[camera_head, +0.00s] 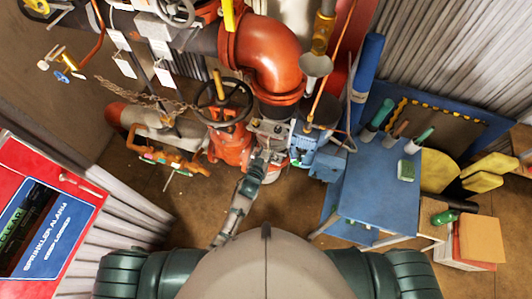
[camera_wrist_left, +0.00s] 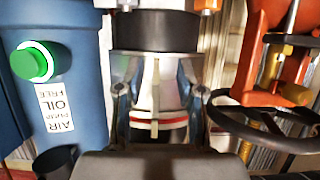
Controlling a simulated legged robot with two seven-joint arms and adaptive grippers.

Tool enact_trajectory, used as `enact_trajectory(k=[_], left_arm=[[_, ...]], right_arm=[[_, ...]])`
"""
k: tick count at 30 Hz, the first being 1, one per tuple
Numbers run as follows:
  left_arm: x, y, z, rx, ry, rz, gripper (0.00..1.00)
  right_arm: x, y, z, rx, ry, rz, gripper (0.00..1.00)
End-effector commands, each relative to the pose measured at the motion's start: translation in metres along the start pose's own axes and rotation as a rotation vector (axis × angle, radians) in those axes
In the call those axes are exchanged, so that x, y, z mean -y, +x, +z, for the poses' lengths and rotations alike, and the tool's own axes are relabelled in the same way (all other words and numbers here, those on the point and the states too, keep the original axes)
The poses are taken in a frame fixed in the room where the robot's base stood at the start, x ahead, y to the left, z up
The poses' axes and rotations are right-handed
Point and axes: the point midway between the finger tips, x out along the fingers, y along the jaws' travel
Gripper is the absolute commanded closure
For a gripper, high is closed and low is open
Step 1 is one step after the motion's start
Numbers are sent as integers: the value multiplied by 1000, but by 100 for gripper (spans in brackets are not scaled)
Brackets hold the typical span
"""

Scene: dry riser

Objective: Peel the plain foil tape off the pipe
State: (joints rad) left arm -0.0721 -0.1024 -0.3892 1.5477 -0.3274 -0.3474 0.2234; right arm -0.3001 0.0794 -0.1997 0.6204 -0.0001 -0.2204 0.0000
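The pipe shows in the left wrist view as an upright silver-grey length below a black collar (camera_wrist_left: 155,31). Plain foil tape (camera_wrist_left: 173,88) appears to wrap it, though its edges are hard to tell from the pipe. A narrow pale strip (camera_wrist_left: 155,100) runs down its front, above a red-and-white band (camera_wrist_left: 172,124). My left gripper (camera_wrist_left: 158,80) is open, one finger on each side of the strip, in front of the pipe. I cannot tell whether the fingers touch it. In the head view the left gripper (camera_head: 266,140) reaches the pipe's foot and hides much of it. My right gripper is not in view.
A blue unit with a green button (camera_wrist_left: 32,62) stands close left in the wrist view. A black handwheel (camera_wrist_left: 268,125) is close right. In the head view, a blue table (camera_head: 370,190) with tools stands right, and an orange valve (camera_head: 228,145) stands left.

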Motion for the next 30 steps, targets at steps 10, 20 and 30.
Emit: enact_trajectory(k=[10, 20, 30], left_arm=[[-1, 0, 0, 1, 2, -2, 98], [-3, -2, 0, 0, 1, 2, 100], [-3, -13, 4, 1, 2, 0, 100]], right_arm=[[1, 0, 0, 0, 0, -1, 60], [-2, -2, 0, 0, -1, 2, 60], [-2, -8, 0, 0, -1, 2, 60]])
